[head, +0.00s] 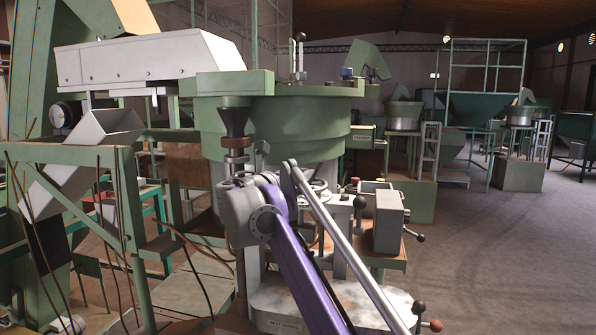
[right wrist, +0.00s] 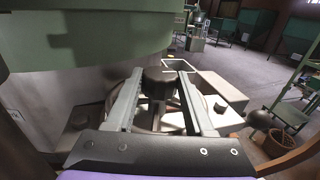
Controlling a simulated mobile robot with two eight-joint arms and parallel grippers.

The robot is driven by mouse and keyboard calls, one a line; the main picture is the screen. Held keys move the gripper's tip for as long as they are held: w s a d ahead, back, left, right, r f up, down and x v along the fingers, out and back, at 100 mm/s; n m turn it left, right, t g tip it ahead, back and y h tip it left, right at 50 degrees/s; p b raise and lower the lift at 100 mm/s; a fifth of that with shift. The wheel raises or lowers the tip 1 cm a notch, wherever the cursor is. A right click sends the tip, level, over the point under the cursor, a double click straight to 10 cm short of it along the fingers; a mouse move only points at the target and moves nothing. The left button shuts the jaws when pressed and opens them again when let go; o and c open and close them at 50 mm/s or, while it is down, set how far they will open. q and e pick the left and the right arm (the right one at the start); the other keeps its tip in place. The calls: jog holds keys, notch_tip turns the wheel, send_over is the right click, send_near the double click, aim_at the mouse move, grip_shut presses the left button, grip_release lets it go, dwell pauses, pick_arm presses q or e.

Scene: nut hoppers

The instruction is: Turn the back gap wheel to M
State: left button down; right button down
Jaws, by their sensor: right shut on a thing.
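Parts of the rim and spokes show below and between the fingers. No M mark or pointer is legible in either view. In the head view my purple and grey arm covers much of the machine's middle, and the gripper itself cannot be made out there. My left gripper is not in view.
The green drum (head: 290,130) overhangs the work area. A grey box with a ball-ended lever (head: 390,220) stands right of my arm. Green frames and a chute (head: 95,140) fill the left. Open floor (head: 480,260) lies right.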

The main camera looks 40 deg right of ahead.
jog(key=shift+r, duration=0.15)
jog(key=shift+c, duration=1.4)
grip_release()
jog(key=shift+s+a, duration=0.15)
jog(key=shift+a, duration=0.25)
jog(key=b+v, duration=0.1)
jog(key=v, duration=0.8)
jog(key=shift+a, duration=0.4)
jog(key=shift+s, duration=0.15)
